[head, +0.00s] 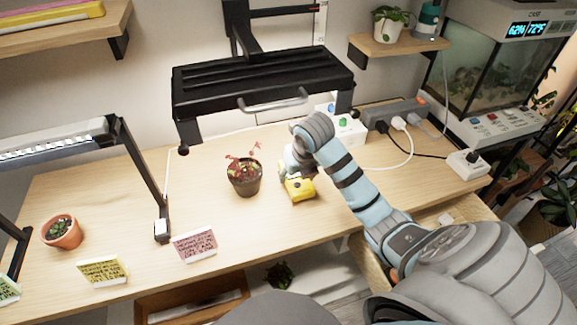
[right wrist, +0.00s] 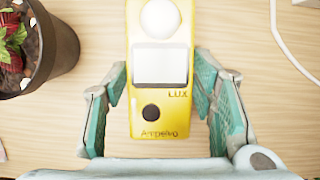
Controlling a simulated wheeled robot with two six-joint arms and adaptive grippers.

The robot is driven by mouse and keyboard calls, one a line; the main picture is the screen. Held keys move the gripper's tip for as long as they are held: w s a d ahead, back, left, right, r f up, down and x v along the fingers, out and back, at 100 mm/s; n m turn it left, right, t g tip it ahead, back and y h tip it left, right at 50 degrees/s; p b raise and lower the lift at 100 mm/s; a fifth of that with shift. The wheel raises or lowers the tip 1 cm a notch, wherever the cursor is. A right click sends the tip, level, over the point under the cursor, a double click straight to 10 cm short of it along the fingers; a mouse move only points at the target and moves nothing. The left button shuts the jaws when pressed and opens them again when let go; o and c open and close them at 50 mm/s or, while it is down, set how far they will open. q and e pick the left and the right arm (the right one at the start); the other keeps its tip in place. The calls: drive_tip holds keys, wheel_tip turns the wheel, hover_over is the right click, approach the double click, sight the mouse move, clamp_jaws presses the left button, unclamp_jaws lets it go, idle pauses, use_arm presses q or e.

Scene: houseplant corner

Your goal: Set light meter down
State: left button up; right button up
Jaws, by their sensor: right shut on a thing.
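The yellow light meter (head: 300,189) is at the middle of the wooden table, just right of the potted red plant (head: 244,178). In the right wrist view the meter (right wrist: 161,95) shows its white dome, blank screen, LUX label and dark button. My right gripper (head: 293,168) is shut on the meter, with a finger along each side of it in the wrist view (right wrist: 162,80). The meter is at or very near the tabletop; I cannot tell whether it touches. My left gripper is not in view.
A black grow-light panel (head: 262,85) hangs over the table behind. A white box with coloured knobs (head: 345,128) and a power strip (head: 395,112) with cables sit at the back right. Note cards (head: 195,246) stand along the front. Bare tabletop lies left of the potted plant.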

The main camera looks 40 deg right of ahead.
drive_tip(key=w, duration=0.2)
drive_tip(key=w+d, duration=0.1)
drive_tip(key=w, duration=0.1)
drive_tip(key=shift+w+d, duration=0.15)
drive_tip(key=shift+d, duration=0.05)
drive_tip(key=shift+f+b, duration=0.4)
drive_tip(key=shift+f, duration=0.35)
drive_tip(key=o, duration=1.2)
drive_tip(key=shift+f, duration=0.1)
drive_tip(key=shift+o, duration=0.2)
drive_tip(key=shift+r, duration=0.4)
drive_tip(key=s+a, duration=0.1)
drive_tip(key=s, duration=0.3)
drive_tip(key=s+a+p, duration=0.1)
drive_tip(key=s, duration=0.3)
drive_tip(key=s+a, duration=0.2)
drive_tip(key=s, duration=0.2)
drive_tip(key=shift+r, duration=0.3)
